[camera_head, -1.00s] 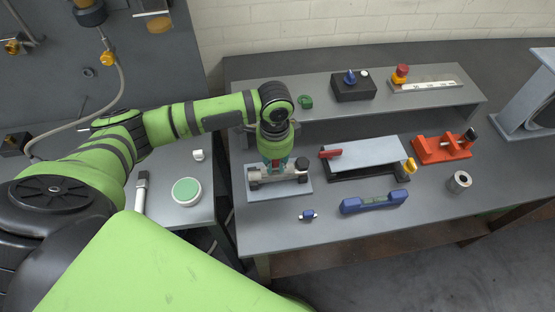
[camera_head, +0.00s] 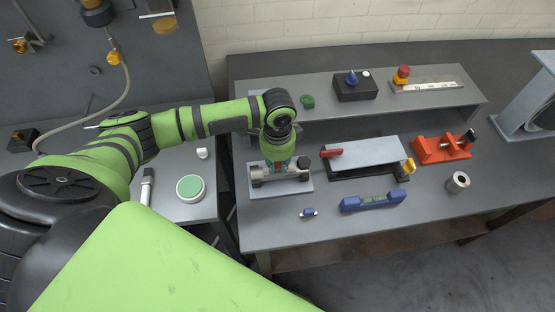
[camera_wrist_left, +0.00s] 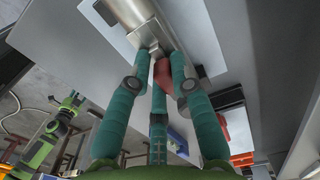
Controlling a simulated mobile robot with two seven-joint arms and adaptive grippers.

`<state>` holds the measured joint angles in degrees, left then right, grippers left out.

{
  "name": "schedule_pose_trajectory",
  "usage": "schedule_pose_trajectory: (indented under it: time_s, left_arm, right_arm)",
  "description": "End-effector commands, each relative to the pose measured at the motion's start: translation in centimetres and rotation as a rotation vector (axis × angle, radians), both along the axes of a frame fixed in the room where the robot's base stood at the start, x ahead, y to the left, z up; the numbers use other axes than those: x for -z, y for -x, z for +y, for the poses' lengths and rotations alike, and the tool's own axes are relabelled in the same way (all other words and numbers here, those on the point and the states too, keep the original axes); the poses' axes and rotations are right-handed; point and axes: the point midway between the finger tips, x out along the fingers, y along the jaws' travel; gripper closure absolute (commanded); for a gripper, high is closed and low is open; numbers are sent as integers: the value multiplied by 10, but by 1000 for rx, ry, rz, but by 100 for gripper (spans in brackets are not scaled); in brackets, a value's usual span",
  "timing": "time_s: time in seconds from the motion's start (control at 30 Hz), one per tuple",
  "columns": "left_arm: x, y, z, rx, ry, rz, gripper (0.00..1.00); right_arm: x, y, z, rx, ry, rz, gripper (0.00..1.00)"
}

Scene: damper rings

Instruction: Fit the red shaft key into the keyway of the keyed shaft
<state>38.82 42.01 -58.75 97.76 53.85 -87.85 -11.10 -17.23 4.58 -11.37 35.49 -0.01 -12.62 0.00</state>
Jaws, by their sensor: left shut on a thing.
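The keyed shaft (camera_head: 262,173) is a grey metal cylinder lying across supports on a light plate, left of centre on the bench. It also shows at the top of the left wrist view (camera_wrist_left: 130,14). My left gripper (camera_head: 277,165) points down at the shaft, its teal fingers shut on the red shaft key (camera_wrist_left: 163,73). In the left wrist view the key sits between the fingertips, close beside the shaft. The keyway is hidden, and I cannot tell whether the key touches the shaft or is in it. My right gripper is out of view.
A press-like fixture with a red handle (camera_head: 331,153) stands right of the shaft plate (camera_head: 270,191). A blue level (camera_head: 373,201) and a small blue part (camera_head: 308,213) lie in front. An orange vise (camera_head: 441,149) and a metal sleeve (camera_head: 458,181) are farther right. A raised shelf (camera_head: 330,102) runs behind.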

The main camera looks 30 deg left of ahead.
Motion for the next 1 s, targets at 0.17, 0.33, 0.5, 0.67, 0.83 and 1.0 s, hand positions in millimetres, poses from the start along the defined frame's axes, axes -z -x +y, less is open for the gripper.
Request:
schedule_pose_trajectory:
  time_s: [0.17, 0.33, 0.5, 0.67, 0.83, 1.0]
  left_arm:
    - [0, 0, 0, 0, 1, -1, 100]
    - [0, 0, 0, 0, 1, -1, 100]
    - [1, 0, 0, 0, 1, -1, 100]
    - [3, 0, 0, 0, 1, -1, 100]
    - [4, 0, 0, 0, 1, -1, 50]
    - [4, 0, -1, 0, 1, 0, 50]
  right_arm:
    - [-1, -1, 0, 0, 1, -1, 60]
    - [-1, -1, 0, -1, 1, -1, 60]
    - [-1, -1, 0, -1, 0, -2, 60]
    - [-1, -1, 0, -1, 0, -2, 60]
    - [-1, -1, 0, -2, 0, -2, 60]
    - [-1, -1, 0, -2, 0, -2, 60]
